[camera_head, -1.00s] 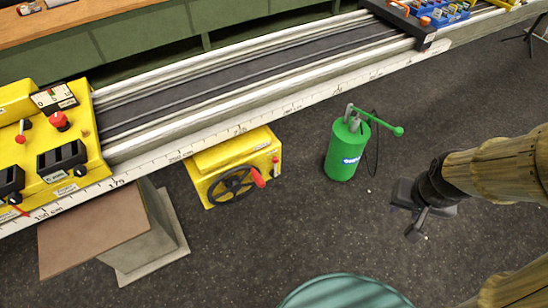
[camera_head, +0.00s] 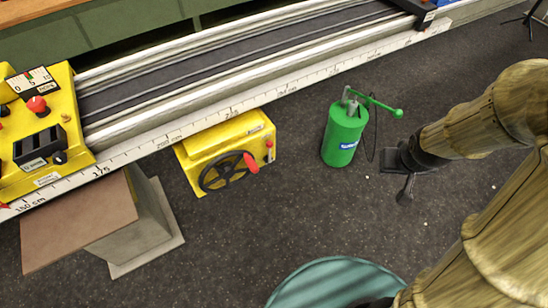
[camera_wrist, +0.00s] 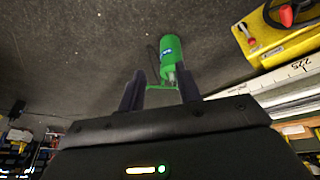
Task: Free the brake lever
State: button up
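A yellow winch-like box (camera_head: 232,141) with a black handwheel (camera_head: 222,172) and red crank grip (camera_head: 251,163) is below the rail in the head view. A small red-tipped lever (camera_head: 269,147) is on its right side; I cannot tell whether this is the brake lever. A green canister (camera_head: 343,136) with a green pump handle (camera_head: 384,106) stands on the floor to its right. My gripper (camera_head: 395,174) is to the right of the canister. In the wrist view, its fingers (camera_wrist: 163,92) are apart, with the distant canister (camera_wrist: 171,56) showing between and beyond them.
A long rail (camera_head: 258,80) with a centimetre scale runs across the head view. A yellow control panel (camera_head: 50,130) is at left, over a brown-topped pedestal (camera_head: 80,221). A teal round object (camera_head: 335,284) is at the bottom. Dark floor (camera_head: 270,225) between them is clear.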

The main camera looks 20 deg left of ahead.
aim_at(270, 153)
jog(key=w+a+f+n+t+y+b, duration=0.1)
jog(key=w+a+f+n+y+b, duration=0.1)
jog(key=w+a+f+b, duration=0.45)
jog(key=w+a+f+n+t+y+b, duration=0.1)
jog(key=w+f+n+y+b, duration=0.15)
jog(key=f, duration=0.65)
jog(key=w+a+f+n+t+y+b, duration=0.1)
jog(key=w+a+f+n+t+b, duration=0.1)
jog(key=w+a+f+b, duration=0.35)
jog(key=a+f+n+y+b, duration=0.1)
jog(key=a+f+y+b, duration=0.4)
jog(key=f+b, duration=0.2)
jog(key=s+a+f+n+y+b, duration=0.1)
jog(key=a+f+n+y+b, duration=0.1)
jog(key=a+f+y+b, duration=0.2)
notch_tip(270, 153, down, 6)
jog(key=y+b, duration=0.1)
jog(key=b, duration=0.2)
jog(key=shift+a, duration=0.4)
jog(key=shift+n, duration=0.25)
jog(key=b+x, duration=0.3)
jog(key=x, duration=1.4)
jog(key=shift+w+r+b, duration=0.15)
jog(key=shift+r+b, duration=0.05)
jog(key=shift+b, duration=0.1)
jog(key=shift+a, duration=0.15)
